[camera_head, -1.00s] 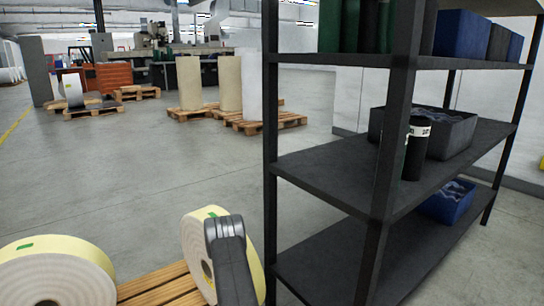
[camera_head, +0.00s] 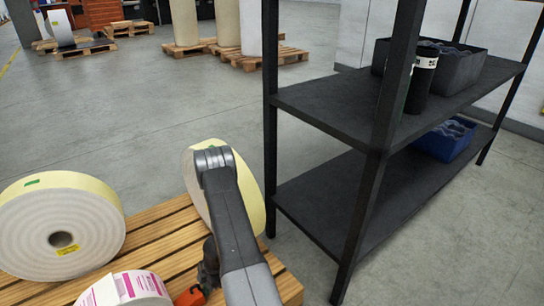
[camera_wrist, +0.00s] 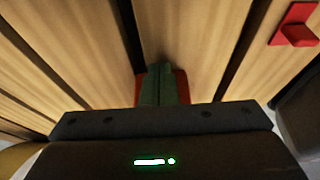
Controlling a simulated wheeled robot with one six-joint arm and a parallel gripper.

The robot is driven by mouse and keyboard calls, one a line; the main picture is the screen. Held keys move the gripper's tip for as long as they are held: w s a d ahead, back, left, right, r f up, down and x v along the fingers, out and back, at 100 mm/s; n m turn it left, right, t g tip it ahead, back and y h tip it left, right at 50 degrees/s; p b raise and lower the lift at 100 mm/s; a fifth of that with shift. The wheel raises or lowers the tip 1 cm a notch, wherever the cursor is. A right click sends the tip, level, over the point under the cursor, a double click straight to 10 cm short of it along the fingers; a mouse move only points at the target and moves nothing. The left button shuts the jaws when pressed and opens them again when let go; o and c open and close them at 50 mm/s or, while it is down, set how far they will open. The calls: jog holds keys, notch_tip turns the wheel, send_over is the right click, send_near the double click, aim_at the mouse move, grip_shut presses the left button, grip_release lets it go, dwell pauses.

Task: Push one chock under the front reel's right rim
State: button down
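A small orange-red block (camera_head: 190,297), likely a chock, lies on the wooden pallet beside my gripper (camera_head: 208,265) in the head view. In the wrist view, the two fingers of my gripper (camera_wrist: 160,85) are together, pointing at the slats. Red surfaces of a block (camera_wrist: 182,84) show on both sides of the fingertips; contact cannot be told. Another red chock (camera_wrist: 297,27) lies on the slats at upper right. A reel with pink labels (camera_head: 128,290) is at the bottom of the head view, partly cut off. Which reel is the front one is unclear.
A large cream reel (camera_head: 100,225) stands at left on the pallet (camera_head: 150,225). Another reel (camera_head: 190,185) stands behind my arm, partly hidden. A dark shelf unit (camera_head: 335,120) rises close on the right. Open floor (camera_head: 150,120) lies beyond the pallet.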

aim_at(199, 291)
jog(key=shift+s+a+b, duration=0.35)
jog(key=shift+s+a, duration=0.55)
jog(key=shift+a, duration=0.3)
jog(key=shift+s+a+b, duration=0.35)
jog(key=shift+s+a, duration=0.5)
jog(key=shift+a, duration=0.3)
jog(key=shift+w+d+r+p, duration=0.35)
jog(key=shift+d+r+p, duration=0.1)
jog(key=shift+p, duration=0.45)
jog(key=shift+w+d+r+p, duration=0.3)
jog(key=shift+w+d+p, duration=0.25)
jog(key=shift+p, duration=0.3)
jog(key=shift+w+d+r+p, duration=0.35)
jog(key=shift+d+p, duration=0.25)
jog(key=shift+p, duration=0.2)
notch_tip(199, 291, up, 8)
jog(key=p, duration=0.7)
jog(key=shift+f, duration=0.1)
jog(key=shift+f, duration=0.1)
notch_tip(199, 291, down, 8)
jog(key=b, duration=0.7)
jog(key=shift+f+b, duration=0.2)
jog(key=shift+b, duration=0.2)
jog(key=shift+s+a+b, duration=0.35)
jog(key=shift+a, duration=0.1)
